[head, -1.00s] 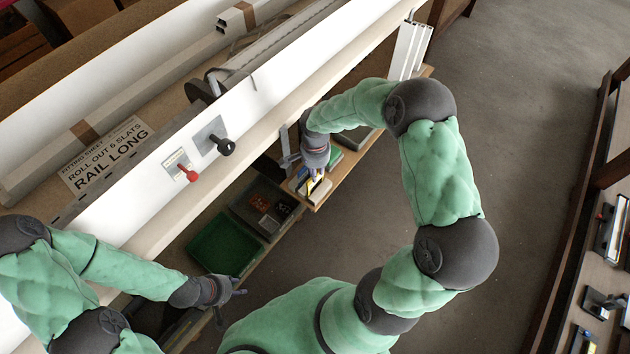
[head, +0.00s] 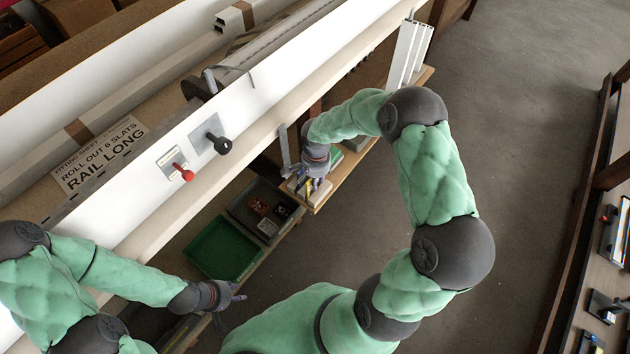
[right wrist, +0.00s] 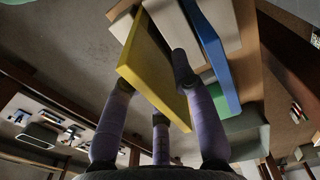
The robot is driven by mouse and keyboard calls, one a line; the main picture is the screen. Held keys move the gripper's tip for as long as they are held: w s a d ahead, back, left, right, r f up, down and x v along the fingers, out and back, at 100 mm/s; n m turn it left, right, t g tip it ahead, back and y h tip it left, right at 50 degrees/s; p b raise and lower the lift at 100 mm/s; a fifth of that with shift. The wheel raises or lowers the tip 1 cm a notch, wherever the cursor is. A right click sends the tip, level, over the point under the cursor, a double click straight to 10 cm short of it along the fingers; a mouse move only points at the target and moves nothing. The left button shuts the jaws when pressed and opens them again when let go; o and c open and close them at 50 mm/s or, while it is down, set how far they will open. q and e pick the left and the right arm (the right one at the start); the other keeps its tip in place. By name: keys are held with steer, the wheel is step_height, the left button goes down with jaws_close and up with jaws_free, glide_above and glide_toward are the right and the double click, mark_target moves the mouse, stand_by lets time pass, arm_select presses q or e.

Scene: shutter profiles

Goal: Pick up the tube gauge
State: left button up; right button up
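I cannot tell for sure which object is the tube gauge. In the right wrist view a flat yellow block (right wrist: 152,60) lies between the fingers of my right gripper (right wrist: 153,78). The fingertips are at its two sides, touching or nearly so; I cannot tell whether they grip it. In the head view my right gripper (head: 312,180) is low over the end of the wooden shelf (head: 345,178), and its fingers hide much of what is there. My left gripper (head: 236,295) is empty with its fingers spread, left of the shelf.
A blue flat piece (right wrist: 212,50) and a pale block (right wrist: 178,32) lie close beside the yellow one. A green tray (head: 222,249) and a dark bin (head: 265,212) with small parts stand left of the shelf. The long white rail (head: 150,178) runs above. Open floor lies right.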

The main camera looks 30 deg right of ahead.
steer(key=shift+f, duration=0.2)
stand_by(0.5)
jaws_close()
steer(key=shift+r, duration=0.15)
